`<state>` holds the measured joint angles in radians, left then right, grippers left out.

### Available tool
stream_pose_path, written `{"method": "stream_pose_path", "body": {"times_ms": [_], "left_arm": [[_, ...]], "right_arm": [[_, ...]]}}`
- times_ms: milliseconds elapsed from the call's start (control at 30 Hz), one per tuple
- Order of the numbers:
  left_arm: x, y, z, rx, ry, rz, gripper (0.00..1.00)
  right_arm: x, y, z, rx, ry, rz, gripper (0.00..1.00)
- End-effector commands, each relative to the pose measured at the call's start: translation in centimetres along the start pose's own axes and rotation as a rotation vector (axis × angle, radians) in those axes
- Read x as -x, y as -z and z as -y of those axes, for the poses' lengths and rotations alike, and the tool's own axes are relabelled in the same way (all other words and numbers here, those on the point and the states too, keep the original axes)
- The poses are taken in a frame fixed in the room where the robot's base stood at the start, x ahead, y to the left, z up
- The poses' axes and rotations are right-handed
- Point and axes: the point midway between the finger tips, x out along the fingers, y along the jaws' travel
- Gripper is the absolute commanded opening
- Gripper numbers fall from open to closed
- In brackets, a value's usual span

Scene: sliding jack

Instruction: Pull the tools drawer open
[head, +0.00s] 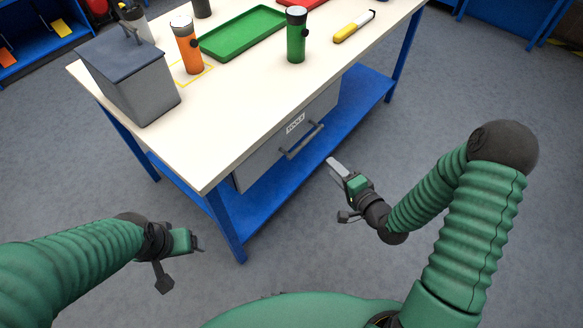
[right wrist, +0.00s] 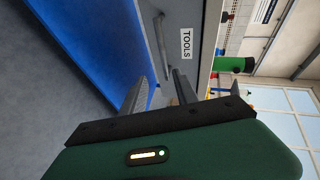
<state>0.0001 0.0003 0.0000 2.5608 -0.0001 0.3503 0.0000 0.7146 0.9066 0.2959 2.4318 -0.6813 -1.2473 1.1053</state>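The tools drawer (head: 262,160) is a grey front under the white table top, with a white label and a grey bar handle (head: 302,143). It looks closed. In the right wrist view the label reads TOOLS (right wrist: 187,43) and the handle (right wrist: 162,45) lies ahead of the fingers. My right gripper (head: 337,164) is in front of the drawer, right of the handle and apart from it. Its two fingers (right wrist: 158,90) are spread with nothing between them. My left gripper (head: 199,242) is at the lower left, away from the drawer; its finger opening is unclear.
The workbench (head: 222,135) has blue legs and a blue lower shelf (head: 270,185). On top are a grey lidded box (head: 140,90), orange (head: 187,50) and green (head: 296,40) flashlights, a green tray (head: 235,38) and a yellow-handled tool (head: 352,28). Floor before the drawer is clear.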

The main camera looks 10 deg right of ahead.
Motion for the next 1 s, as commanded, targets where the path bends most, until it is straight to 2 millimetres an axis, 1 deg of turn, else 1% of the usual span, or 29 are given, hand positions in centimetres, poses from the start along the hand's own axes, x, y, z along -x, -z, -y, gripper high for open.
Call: {"method": "stream_pose_path", "body": {"times_ms": [33,167,233,367,600,700,833,900,1000], "left_arm": [[-1.2,-0.2,0.0,0.000,0.000,-0.001,0.80],[-1.1,-0.2,0.0,0.000,0.000,-0.002,0.80],[-1.2,-0.2,0.0,0.000,0.000,-0.002,0.80],[-2.0,-0.4,0.0,0.000,0.000,-0.002,0.80],[-3.6,-0.8,0.0,0.000,0.000,-0.001,0.80],[-4.2,-0.9,0.0,0.000,0.000,-0.001,0.80],[-4.7,-1.1,0.0,0.000,0.000,-0.001,0.80],[-4.8,-1.1,0.0,0.000,0.000,-0.001,0.80],[-4.9,-1.1,0.0,0.000,0.000,-0.001,0.80]], "right_arm": [[-0.3,0.0,-0.9,-0.039,0.032,-0.010,0.36],[-0.8,0.1,-0.2,-0.068,0.061,-0.015,0.36],[-1.8,0.1,-0.1,-0.065,0.060,-0.015,0.36],[-4.8,0.1,0.0,-0.062,0.061,-0.013,0.36],[-11.2,0.1,0.2,-0.062,0.059,-0.014,0.36],[-13.6,0.2,0.3,-0.061,0.058,-0.015,0.36],[-15.8,0.3,0.6,-0.063,0.057,-0.016,0.36],[-16.5,0.3,0.7,-0.063,0.057,-0.015,0.36],[-16.9,0.4,0.8,-0.063,0.056,-0.016,0.36]]}}
